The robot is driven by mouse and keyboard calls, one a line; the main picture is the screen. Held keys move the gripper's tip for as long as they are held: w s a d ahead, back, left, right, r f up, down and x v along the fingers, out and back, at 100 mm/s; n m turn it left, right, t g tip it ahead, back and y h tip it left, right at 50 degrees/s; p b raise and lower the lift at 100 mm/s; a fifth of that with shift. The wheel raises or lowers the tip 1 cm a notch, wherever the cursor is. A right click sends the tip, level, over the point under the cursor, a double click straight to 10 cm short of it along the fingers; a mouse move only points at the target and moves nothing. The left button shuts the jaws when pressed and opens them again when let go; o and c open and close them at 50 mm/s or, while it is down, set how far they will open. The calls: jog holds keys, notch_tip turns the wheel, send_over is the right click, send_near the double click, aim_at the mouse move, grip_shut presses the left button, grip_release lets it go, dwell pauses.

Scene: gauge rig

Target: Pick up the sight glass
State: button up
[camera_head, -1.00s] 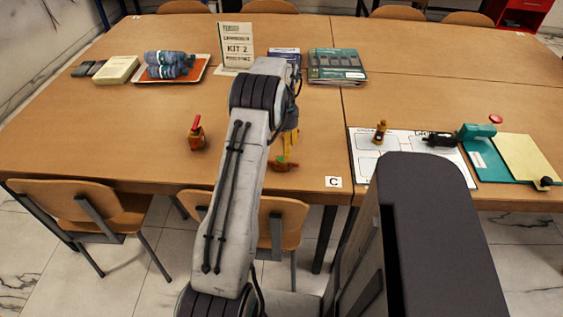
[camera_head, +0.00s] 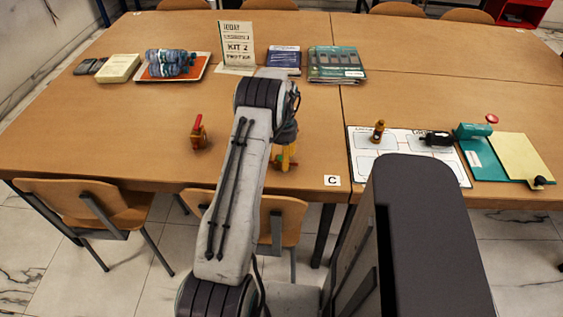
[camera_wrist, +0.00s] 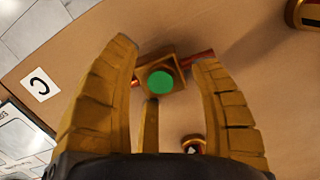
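The sight glass (camera_wrist: 160,80) shows in the wrist view as a brass block with a round green face and red stubs on opposite sides. It rests on the brown table (camera_wrist: 110,70). My gripper (camera_wrist: 166,56) is open, with its yellow fingers on either side of the sight glass and space between each finger and the block. In the head view my gripper (camera_head: 286,157) is low over the table's front edge and largely hides the sight glass.
A red-handled fitting (camera_head: 198,132) stands to the left. A card marked C (camera_head: 332,181) lies to the right. A white mat (camera_head: 362,152) holds a brass fitting (camera_head: 378,131) and a black one (camera_head: 437,138). A small ring-like part (camera_wrist: 194,144) shows near my gripper's base.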

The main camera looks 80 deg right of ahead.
jog(key=c, duration=0.9)
jog(key=shift+r, duration=0.15)
jog(key=shift+c, duration=0.2)
